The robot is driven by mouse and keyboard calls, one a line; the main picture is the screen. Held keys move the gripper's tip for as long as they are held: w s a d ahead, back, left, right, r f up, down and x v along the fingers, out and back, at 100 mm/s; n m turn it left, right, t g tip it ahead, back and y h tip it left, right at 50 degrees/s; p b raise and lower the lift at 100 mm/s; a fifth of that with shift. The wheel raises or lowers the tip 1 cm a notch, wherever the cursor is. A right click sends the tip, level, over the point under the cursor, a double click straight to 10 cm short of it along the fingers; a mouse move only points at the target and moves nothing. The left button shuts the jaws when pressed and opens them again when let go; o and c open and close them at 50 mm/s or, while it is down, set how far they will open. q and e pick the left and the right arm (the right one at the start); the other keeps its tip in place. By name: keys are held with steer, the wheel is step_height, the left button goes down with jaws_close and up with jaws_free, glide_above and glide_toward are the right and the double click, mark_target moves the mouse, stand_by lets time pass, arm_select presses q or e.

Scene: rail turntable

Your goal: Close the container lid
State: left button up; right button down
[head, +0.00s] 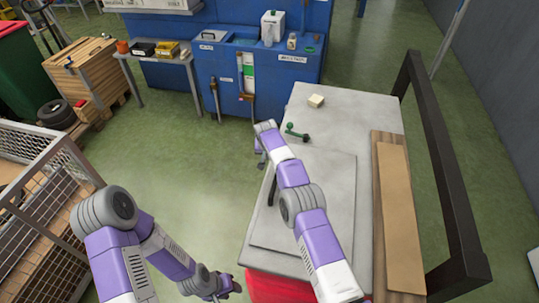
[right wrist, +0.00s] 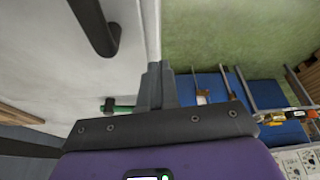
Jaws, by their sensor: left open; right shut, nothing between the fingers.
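A flat grey panel with a dark handle, seemingly the lid (head: 328,190), lies on the grey worktop at centre right. My right arm crosses over it and hides part. The dark handle (head: 272,190) is at its left edge; a dark bar handle also shows close up in the right wrist view (right wrist: 96,24). I cannot tell whether the lid is fully shut. My right gripper (head: 260,160) is shut and empty at the worktop's left edge, beyond the handle. Its closed fingers show in the right wrist view (right wrist: 155,80). My left gripper (head: 226,290) is open and empty, low at the bottom centre.
A green-handled tool (head: 296,132) and a pale block (head: 316,101) lie on the worktop. A red body (head: 270,288) shows below its front edge. A dark rail (head: 440,170) stands at right, a mesh cage (head: 35,190) at left. Green floor between is clear.

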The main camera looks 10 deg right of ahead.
steer(key=v, duration=0.7)
steer(key=shift+r+p, duration=0.3)
steer(key=shift+p, duration=0.05)
